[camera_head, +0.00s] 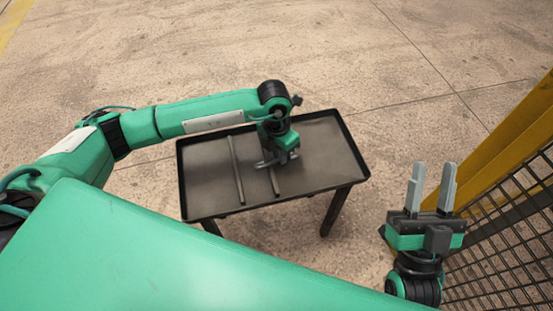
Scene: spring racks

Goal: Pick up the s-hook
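I cannot make out an s-hook clearly; my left gripper covers part of the tray where small things could lie. My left gripper (277,160) points down over the middle of the black tray table (320,168), low and close to its surface. Its light grey fingers seem spread apart, though the tips are partly hidden by its body. My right gripper (432,185) is at the right, beyond the table, with its two grey fingers pointing up and apart; it is empty.
Two thin bars or rails cross the tray: the left bar (236,168) and the right bar (274,181), which passes under my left gripper. A yellow post (497,143) and black mesh fence (507,240) stand close to my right gripper. The floor behind the table is clear.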

